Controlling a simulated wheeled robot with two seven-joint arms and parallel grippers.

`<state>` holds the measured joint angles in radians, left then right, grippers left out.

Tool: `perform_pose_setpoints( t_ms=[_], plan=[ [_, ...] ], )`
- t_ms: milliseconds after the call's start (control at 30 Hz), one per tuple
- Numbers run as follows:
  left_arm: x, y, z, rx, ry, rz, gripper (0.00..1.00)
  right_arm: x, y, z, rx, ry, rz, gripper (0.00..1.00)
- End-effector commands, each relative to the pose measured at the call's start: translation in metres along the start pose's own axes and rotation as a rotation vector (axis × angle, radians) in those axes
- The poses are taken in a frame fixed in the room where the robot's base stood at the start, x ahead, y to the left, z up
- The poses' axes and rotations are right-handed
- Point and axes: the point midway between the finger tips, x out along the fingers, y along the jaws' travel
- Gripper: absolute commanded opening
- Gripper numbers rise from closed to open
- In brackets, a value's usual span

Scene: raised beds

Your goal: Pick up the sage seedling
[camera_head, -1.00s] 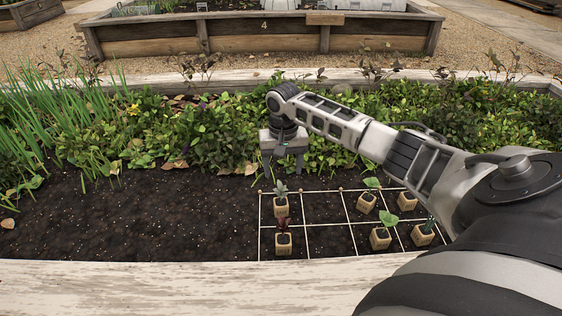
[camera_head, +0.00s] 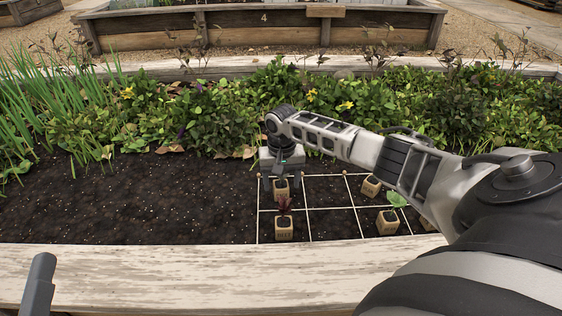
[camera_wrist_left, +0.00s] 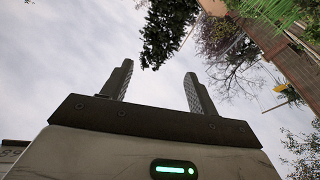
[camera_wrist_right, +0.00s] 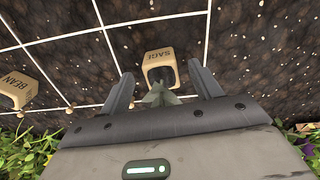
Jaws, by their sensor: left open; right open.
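The sage seedling sits in a small tan pot marked SAGE (camera_wrist_right: 168,55) in the right wrist view, its grey-green leaves (camera_wrist_right: 160,96) pointing toward my palm. In the head view the pot (camera_head: 281,190) shows below my right gripper (camera_head: 281,182), which hides its leaves. My right gripper (camera_wrist_right: 160,72) is open, with one finger on each side of the leaves and the pot just beyond the fingertips. I cannot tell whether a finger touches it. My left gripper (camera_wrist_left: 158,70) is open and empty, facing sky; part of it (camera_head: 38,285) shows at the head view's lower left.
A pot with a dark red seedling (camera_head: 284,228) stands just nearer. Other pots (camera_head: 388,222) stand to the right in the white string grid (camera_head: 330,208). A BEAN pot (camera_wrist_right: 15,88) shows in the right wrist view. Bare soil (camera_head: 140,205) lies left; dense greenery (camera_head: 210,120) is behind.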

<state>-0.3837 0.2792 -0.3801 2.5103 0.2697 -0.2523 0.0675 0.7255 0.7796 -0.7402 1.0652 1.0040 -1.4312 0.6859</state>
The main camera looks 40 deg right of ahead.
Motion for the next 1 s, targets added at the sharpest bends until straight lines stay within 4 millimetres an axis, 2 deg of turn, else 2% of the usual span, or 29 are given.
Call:
perform_pose_setpoints(
  t_ms=[33, 167, 300, 467, 500, 667, 1000],
  plan=[
    [0.002, 0.0, -0.004, 0.061, 0.055, 0.019, 0.59, 0.011, -0.002, -0.001, -0.001, 0.0, -0.001, 0.64],
    [0.005, 0.004, -0.022, 0.168, 0.161, 0.051, 0.59, 0.024, -0.001, 0.0, 0.0, -0.001, -0.001, 0.64],
    [0.006, 0.006, -0.031, 0.21, 0.204, 0.063, 0.59, 0.027, -0.001, 0.0, -0.001, 0.0, -0.001, 0.64],
    [0.006, 0.006, -0.032, 0.21, 0.204, 0.063, 0.59, 0.026, -0.001, 0.0, -0.001, 0.0, -0.001, 0.64],
    [0.006, 0.006, -0.031, 0.21, 0.203, 0.063, 0.59, 0.026, -0.001, 0.0, -0.001, 0.0, -0.001, 0.61],
    [0.006, 0.006, -0.031, 0.209, 0.203, 0.062, 0.59, 0.026, -0.001, 0.0, 0.0, 0.0, -0.001, 0.16],
    [0.006, 0.006, -0.032, 0.206, 0.202, 0.063, 0.59, 0.024, -0.001, 0.0, 0.0, 0.0, -0.001, 0.15]
  ],
)
